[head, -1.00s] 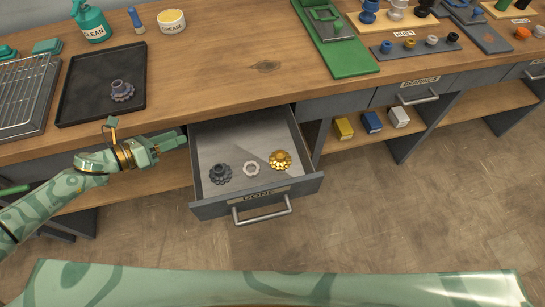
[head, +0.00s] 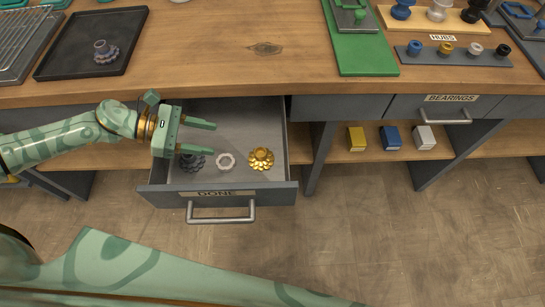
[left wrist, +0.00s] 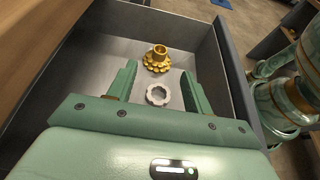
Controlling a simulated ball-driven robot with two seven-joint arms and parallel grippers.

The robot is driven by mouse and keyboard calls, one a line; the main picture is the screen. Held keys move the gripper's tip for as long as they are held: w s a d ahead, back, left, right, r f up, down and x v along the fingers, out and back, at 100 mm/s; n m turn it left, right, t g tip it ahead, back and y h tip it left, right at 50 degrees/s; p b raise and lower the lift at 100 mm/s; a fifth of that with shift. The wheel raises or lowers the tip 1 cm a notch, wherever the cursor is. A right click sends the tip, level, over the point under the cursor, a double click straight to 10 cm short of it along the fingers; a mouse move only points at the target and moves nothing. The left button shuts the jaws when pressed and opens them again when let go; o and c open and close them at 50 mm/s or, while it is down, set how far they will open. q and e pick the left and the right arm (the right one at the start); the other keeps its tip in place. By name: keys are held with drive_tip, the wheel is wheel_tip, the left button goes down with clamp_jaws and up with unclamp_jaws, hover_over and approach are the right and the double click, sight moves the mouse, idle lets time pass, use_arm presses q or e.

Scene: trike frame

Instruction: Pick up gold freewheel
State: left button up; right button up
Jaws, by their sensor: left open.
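The gold freewheel (head: 261,159) lies in the open drawer labelled DONE (head: 165,187), at the right side of its floor. It also shows in the left wrist view (left wrist: 157,58), beyond the fingertips. A silver ring-shaped part (head: 226,161) lies to its left, and a dark freewheel (head: 192,162) lies further left, partly under my gripper. My left gripper (head: 208,137) is open and empty above the left part of the drawer, its fingers pointing right towards the gold freewheel. In the left wrist view the silver ring (left wrist: 158,95) shows between the fingers. My right gripper is not in view.
The drawer walls surround the parts, and its handle (head: 221,217) sticks out in front. The wooden bench top (head: 230,60) overhangs behind. A black tray (head: 60,62) with a dark part (head: 104,52) stands on the bench at left. Small boxes (head: 391,138) sit on a shelf at right.

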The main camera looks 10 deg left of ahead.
use_arm(q)
drive_tip(key=b, duration=0.1)
approach(266, 153)
drive_tip(key=shift+w+d+f, duration=0.4)
drive_tip(key=shift+w+d, duration=0.2)
drive_tip(key=b+x, duration=0.1)
drive_tip(key=x, duration=0.4)
drive_tip(key=shift+s+d+f, duration=0.1)
drive_tip(key=shift+d+f, duration=0.1)
drive_tip(key=shift+f, duration=0.1)
clamp_jaws()
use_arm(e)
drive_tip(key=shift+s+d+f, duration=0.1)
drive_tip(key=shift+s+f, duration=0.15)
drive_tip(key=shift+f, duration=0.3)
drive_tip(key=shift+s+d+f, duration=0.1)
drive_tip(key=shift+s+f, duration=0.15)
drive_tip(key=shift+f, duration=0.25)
